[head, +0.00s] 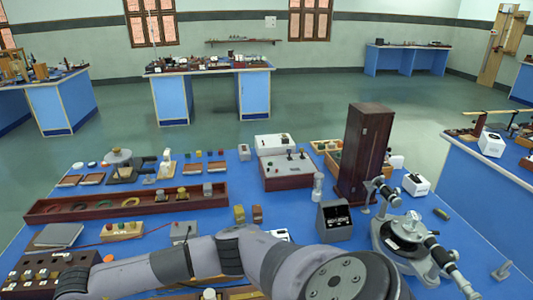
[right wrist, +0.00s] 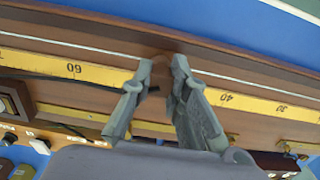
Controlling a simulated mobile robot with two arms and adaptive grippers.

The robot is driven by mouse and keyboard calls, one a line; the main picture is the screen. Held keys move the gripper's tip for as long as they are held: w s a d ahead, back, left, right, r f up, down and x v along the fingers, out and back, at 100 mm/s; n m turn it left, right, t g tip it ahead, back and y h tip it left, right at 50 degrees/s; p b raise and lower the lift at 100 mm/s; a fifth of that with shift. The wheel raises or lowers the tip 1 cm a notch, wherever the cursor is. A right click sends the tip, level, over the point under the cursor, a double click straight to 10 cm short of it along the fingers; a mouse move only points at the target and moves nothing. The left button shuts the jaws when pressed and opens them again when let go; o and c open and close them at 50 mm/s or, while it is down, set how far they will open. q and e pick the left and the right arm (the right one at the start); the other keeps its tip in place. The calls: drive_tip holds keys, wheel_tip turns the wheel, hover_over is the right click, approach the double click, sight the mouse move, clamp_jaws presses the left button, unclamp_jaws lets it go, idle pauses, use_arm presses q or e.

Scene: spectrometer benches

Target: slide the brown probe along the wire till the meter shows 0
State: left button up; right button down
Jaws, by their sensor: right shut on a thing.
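In the right wrist view, a pale thin wire (right wrist: 75,45) runs along a brown wooden board, beside a yellow scale (right wrist: 105,73) marked 60 on the left and 40 on the right. My right gripper (right wrist: 164,68) is over the scale between these marks, its fingers shut on the brown probe (right wrist: 158,82), which is mostly hidden between them. A dark lead reaches the fingers from the left. I cannot tell whether the probe touches the wire. No meter reading is legible in either view. My left gripper is not in view.
In the head view, the blue bench (head: 290,222) holds a long brown tray (head: 90,213), a dark grey box (head: 334,220), a tall brown cabinet (head: 362,150) and a spectrometer (head: 405,230). My arm crosses the bench's front. Clear blue surface shows beyond the board in the right wrist view.

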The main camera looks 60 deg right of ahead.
drive_tip(key=shift+s+f, duration=0.25)
drive_tip(key=shift+f, duration=0.05)
drive_tip(key=c, duration=1.9)
unclamp_jaws()
drive_tip(key=o, duration=0.4)
drive_tip(key=shift+w+r, duration=0.15)
drive_tip(key=shift+w, duration=0.05)
drive_tip(key=shift+o, duration=0.2)
drive_tip(key=shift+r, duration=0.1)
drive_tip(key=shift+w+r, duration=0.1)
drive_tip(key=shift+r, duration=0.15)
wheel_tip(320, 180, up, 11)
drive_tip(key=shift+r, duration=0.2)
